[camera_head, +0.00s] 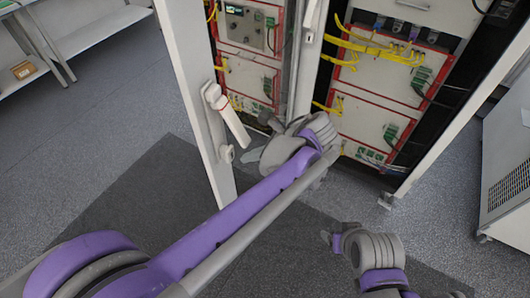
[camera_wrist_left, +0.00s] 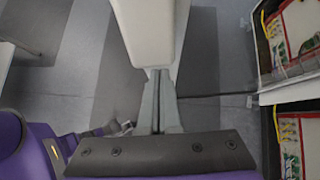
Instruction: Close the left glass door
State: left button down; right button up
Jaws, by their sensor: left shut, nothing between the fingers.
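The left glass door (camera_head: 190,75) of the cabinet stands open. Its white frame juts out toward me, with a white handle (camera_head: 231,118) on it. My left arm reaches across the front of the door's lower part, and my left gripper (camera_head: 248,157) is just right of the frame, below the handle. In the left wrist view my left gripper (camera_wrist_left: 158,100) is shut and empty, its fingers pointing at a large white part close ahead. I cannot tell whether they touch it. My right gripper (camera_head: 326,238) is low in the head view, apart from the door, its fingers too small to read.
The open cabinet shows red-edged battery modules (camera_head: 385,75) with yellow cables. A white slanted frame (camera_head: 465,95) stands at the right, and a white unit (camera_head: 508,160) beyond it. A shelf (camera_head: 85,30) is at the far left. Grey floor left of the door is clear.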

pick_arm(q)
jog(key=shift+w+a, duration=0.25)
jog(key=shift+a, duration=0.35)
jog(key=shift+w+a, duration=0.25)
jog(key=shift+a, duration=0.3)
jog(key=shift+r, duration=0.1)
